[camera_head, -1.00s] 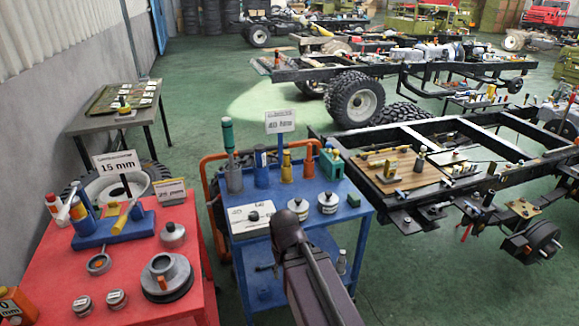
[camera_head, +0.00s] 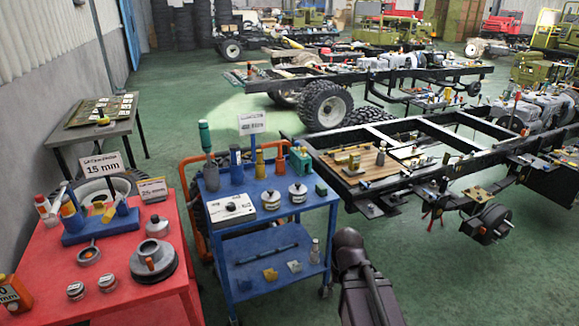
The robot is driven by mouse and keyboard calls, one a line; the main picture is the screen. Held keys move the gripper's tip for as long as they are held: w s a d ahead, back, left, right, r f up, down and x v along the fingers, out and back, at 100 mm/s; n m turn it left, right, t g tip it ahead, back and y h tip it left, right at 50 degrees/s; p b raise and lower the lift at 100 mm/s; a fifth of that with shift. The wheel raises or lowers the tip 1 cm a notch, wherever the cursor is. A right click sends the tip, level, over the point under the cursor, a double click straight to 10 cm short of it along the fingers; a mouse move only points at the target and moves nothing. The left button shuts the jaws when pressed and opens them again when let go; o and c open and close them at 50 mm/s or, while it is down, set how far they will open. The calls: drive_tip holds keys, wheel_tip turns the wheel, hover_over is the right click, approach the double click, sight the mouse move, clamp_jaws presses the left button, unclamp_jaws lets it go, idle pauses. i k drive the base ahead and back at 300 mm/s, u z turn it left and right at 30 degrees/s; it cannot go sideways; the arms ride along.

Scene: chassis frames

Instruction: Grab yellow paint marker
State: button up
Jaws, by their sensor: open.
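A small yellow bottle-shaped item (camera_head: 260,163), which looks like the yellow paint marker, stands upright on the top tray of the blue cart (camera_head: 325,198). It is in the back row, between a blue marker (camera_head: 236,165) and an orange one (camera_head: 281,160). My gripper (camera_head: 348,240) is the dark end of my arm at lower centre right, in front of the cart's right side and well apart from the yellow item. It is open and holds nothing I can see; its fingers are hard to make out.
A red table (camera_head: 110,285) stands at left. A black chassis frame (camera_head: 400,195) stands at right.

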sight(259, 152)
drive_tip(key=z, duration=0.1)
drive_tip(key=k, duration=0.55)
drive_tip(key=z, duration=0.75)
drive_tip(key=i, duration=2)
drive_tip(key=u, duration=0.35)
drive_tip(key=i, duration=0.55)
drive_tip(key=u, duration=0.85)
drive_tip(key=i, duration=0.6)
drive_tip(key=u, duration=0.4)
